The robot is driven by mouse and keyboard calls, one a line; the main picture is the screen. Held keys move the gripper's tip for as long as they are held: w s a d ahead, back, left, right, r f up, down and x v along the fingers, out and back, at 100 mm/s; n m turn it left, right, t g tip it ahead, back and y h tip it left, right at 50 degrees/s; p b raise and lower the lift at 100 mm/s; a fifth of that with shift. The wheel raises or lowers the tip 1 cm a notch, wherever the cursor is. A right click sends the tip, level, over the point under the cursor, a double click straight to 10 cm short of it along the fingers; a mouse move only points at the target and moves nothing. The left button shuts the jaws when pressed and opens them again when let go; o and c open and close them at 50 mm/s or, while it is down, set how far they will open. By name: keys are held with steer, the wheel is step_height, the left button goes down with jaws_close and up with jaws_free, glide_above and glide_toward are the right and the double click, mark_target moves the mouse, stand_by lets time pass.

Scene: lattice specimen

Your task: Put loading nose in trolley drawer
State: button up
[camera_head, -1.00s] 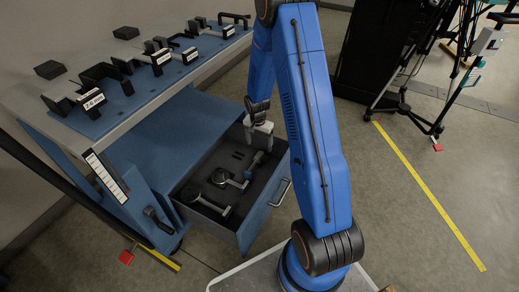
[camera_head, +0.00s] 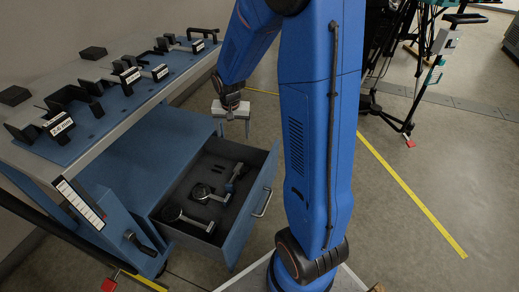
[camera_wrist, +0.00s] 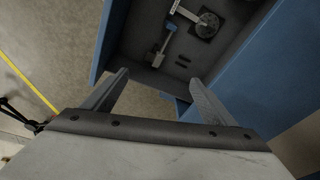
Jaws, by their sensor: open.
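The trolley drawer (camera_head: 252,203) is pulled open; its dark inside also shows in the wrist view (camera_wrist: 145,25). A small piece with a grey end and a blue part (camera_head: 235,176), possibly the loading nose, lies near the drawer's far right side. In the wrist view this grey piece (camera_wrist: 164,44) lies near the drawer wall. My gripper (camera_head: 235,126) is open and empty, above and beyond the drawer's far right corner, apart from the piece. Its two fingers (camera_wrist: 157,78) frame bare floor and the drawer edge in the wrist view.
A round dial gauge (camera_head: 200,190) and another round-headed tool (camera_head: 171,213) lie in the drawer. The blue trolley top (camera_head: 105,108) carries several dark clamp-like fixtures and labels. A yellow floor line (camera_head: 405,190) and a wheeled stand (camera_head: 408,125) are at the right.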

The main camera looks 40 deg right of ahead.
steer(key=s+a+r+n+t, duration=0.2)
steer(key=s+a+r+n, duration=0.25)
steer(key=s+r, duration=0.95)
steer(key=s+a+r+n, duration=0.1)
steer(key=s+a+r, duration=0.1)
steer(key=s, duration=0.6)
steer(key=s+a+r+n+t, duration=0.1)
steer(key=s+r+n, duration=0.1)
steer(key=s, duration=0.6)
steer(key=shift+a+r+y, duration=0.35)
steer(key=shift+r+y, duration=0.05)
